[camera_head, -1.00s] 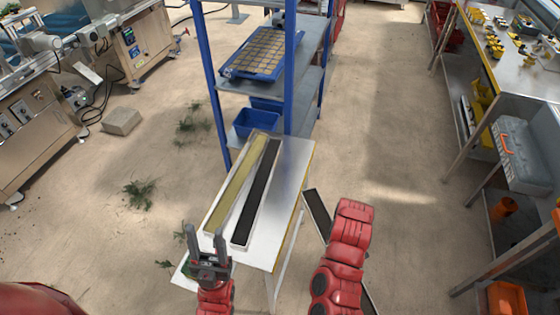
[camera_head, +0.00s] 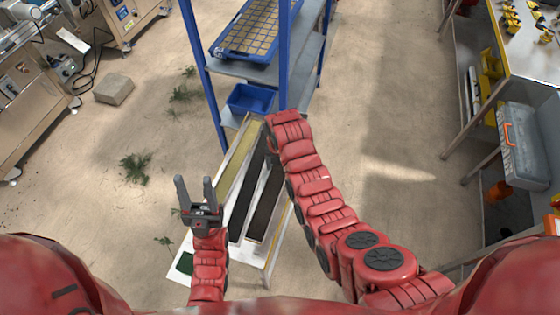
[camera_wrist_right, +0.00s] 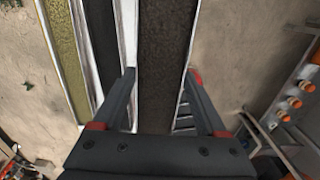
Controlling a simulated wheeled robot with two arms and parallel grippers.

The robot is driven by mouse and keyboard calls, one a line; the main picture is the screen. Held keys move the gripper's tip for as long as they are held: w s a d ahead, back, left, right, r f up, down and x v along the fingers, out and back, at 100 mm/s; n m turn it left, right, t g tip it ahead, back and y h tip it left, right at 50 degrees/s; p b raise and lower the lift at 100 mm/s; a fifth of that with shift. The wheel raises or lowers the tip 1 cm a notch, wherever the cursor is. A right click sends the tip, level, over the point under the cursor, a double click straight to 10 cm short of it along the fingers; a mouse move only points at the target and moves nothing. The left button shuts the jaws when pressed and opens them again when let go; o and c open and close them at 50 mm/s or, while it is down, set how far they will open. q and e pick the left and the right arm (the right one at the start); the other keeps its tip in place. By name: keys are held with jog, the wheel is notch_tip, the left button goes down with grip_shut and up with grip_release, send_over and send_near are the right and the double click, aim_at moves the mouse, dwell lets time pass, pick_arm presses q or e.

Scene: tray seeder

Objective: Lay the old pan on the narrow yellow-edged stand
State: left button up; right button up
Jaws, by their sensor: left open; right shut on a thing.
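The narrow stand (camera_head: 207,252) has a pale top with a yellow edge along its right side. A pan with yellowish fill (camera_head: 237,172) and a pan with black fill (camera_head: 243,202) lie lengthwise on it. My right gripper (camera_wrist_right: 161,76) is shut on a long pan with dark brown fill (camera_wrist_right: 165,45). That pan also shows in the head view (camera_head: 266,207), right of the black one and roughly parallel. I cannot tell whether it touches the top. In the head view my forearm hides my right gripper.
A blue shelf rack (camera_head: 283,60) stands beyond the stand, with a blue seed tray (camera_head: 252,50) and a blue bin (camera_head: 250,98). A workbench (camera_head: 525,60) with a grey toolbox (camera_head: 523,145) is at right. A stone block (camera_head: 114,89) lies on the floor at left.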

jog(key=shift+s+f, duration=0.15)
jog(key=shift+f, duration=0.4)
jog(key=shift+f+b, duration=3.05)
jog(key=shift+f, duration=2)
jog(key=shift+w, duration=0.3)
jog(key=shift+f, duration=0.1)
jog(key=o, duration=1.3)
jog(key=shift+d, duration=0.1)
